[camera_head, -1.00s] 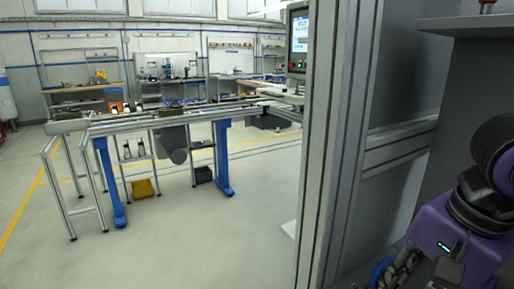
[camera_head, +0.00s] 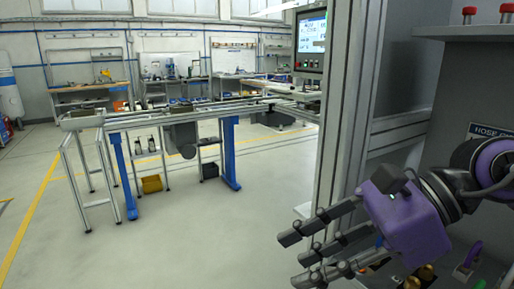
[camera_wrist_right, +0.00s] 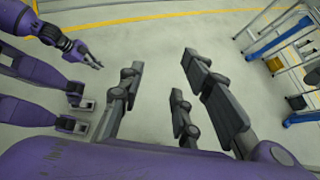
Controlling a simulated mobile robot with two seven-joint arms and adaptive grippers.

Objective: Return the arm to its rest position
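My right gripper (camera_head: 296,260) is at the lower right of the head view, with its dark fingers pointing left. In the right wrist view it shows again (camera_wrist_right: 162,75), its fingers spread apart with only bare floor between them. It is open and empty. My other purple arm shows at the upper left of the right wrist view, with its small left gripper (camera_wrist_right: 92,60) at the end. Whether that one is open or shut is too small to tell. The left gripper is not in the head view.
An aluminium post (camera_head: 346,120) with a control screen (camera_head: 311,40) stands just beyond my right gripper. A grey cabinet with red-topped items (camera_head: 469,14) and brass fittings (camera_head: 425,273) is at the right. A conveyor frame with blue legs (camera_head: 229,155) stands farther left. The floor between is clear.

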